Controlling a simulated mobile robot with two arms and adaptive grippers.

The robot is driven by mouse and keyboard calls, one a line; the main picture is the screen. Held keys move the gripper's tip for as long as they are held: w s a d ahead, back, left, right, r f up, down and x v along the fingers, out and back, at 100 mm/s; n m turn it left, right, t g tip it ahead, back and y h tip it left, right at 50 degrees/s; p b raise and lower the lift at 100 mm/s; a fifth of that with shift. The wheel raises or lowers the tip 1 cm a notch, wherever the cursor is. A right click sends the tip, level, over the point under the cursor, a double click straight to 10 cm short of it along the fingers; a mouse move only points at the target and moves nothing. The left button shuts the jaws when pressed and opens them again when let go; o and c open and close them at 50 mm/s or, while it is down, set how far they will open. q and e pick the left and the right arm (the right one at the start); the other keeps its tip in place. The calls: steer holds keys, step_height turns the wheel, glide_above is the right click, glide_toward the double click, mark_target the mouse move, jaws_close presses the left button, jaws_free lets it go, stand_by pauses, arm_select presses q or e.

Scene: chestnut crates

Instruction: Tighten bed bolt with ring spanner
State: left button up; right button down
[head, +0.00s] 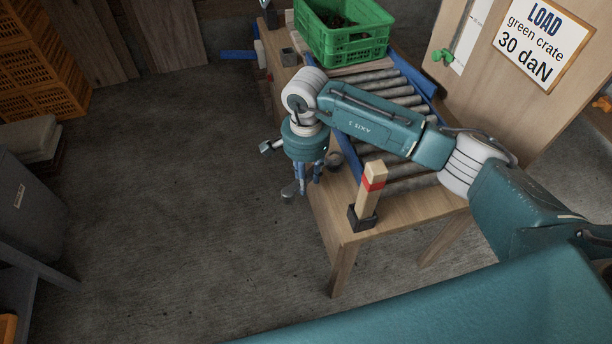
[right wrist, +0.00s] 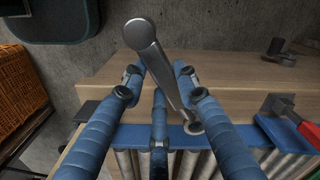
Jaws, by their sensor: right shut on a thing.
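My right gripper (head: 308,184) is over the left edge of the wooden roller table (head: 345,238), with its fingers pointing down. In the right wrist view its blue fingers (right wrist: 160,88) are closed around a grey metal ring spanner (right wrist: 162,65). The spanner's broad end points out past the table edge over the floor. Its ring end (right wrist: 193,128) lies at the blue side rail (right wrist: 225,133). I cannot tell whether the ring sits around the bed bolt; no bolt head shows clearly. The spanner's outer end also shows in the head view (head: 289,190). My left gripper is not in view.
A green crate (head: 345,48) stands at the far end of the rollers (head: 395,95). A wooden post with a red band (head: 371,190) stands at the near corner. Floor left of the table is clear.

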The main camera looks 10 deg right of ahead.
arm_select(q)
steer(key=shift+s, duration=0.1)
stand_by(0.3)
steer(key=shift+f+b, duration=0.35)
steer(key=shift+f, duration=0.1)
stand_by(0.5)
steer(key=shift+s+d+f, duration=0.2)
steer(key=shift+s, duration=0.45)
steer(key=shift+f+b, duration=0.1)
steer(key=shift+b, duration=0.2)
arm_select(e)
steer(key=shift+f, duration=0.1)
